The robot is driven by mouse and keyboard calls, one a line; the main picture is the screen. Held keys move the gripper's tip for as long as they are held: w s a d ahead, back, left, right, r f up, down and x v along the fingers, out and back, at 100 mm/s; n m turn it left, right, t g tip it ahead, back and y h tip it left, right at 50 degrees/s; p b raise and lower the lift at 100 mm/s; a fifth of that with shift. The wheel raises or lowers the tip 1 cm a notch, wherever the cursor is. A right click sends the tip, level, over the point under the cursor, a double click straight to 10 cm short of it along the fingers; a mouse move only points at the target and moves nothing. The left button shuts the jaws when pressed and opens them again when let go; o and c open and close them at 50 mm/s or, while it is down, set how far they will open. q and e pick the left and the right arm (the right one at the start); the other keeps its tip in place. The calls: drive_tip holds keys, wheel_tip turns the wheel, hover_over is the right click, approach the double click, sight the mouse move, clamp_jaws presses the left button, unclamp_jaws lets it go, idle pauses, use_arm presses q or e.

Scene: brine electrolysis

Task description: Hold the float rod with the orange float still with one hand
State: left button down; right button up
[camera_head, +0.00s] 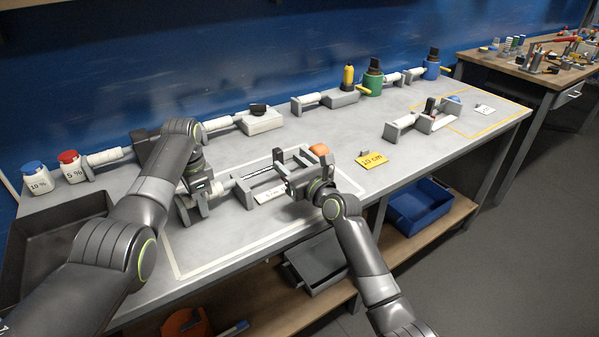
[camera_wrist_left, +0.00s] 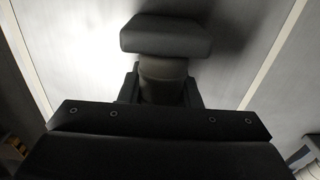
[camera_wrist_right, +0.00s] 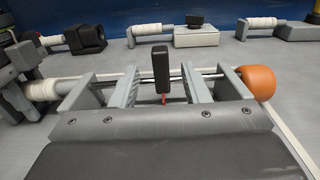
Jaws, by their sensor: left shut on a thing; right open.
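The float rod (camera_wrist_right: 222,75) lies level in a grey frame (camera_head: 262,179) on the table. Its orange float (camera_head: 319,150) is at the right end; it also shows in the right wrist view (camera_wrist_right: 257,82). A white sleeve (camera_head: 223,186) is at the left end. My left gripper (camera_head: 194,198) is shut at this end; its fingers partly hide what they hold. The left wrist view shows a dark block (camera_wrist_left: 165,34) on a shaded cylinder between the fingers. My right gripper (camera_wrist_right: 162,92) is open above the frame, fingers either side of a dark upright slider (camera_wrist_right: 162,68) with a red tip.
Bottles with red (camera_head: 67,157) and blue (camera_head: 34,166) caps stand at the back left. A dark tray (camera_head: 62,212) is at the left. A yellow card (camera_head: 371,160) lies right of the float. Similar devices line the back. The front right table strip is clear.

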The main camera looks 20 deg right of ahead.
drive_tip(key=shift+v, duration=1.85)
use_arm(q)
drive_tip(key=c, duration=1)
unclamp_jaws()
wheel_tip(320, 180, up, 12)
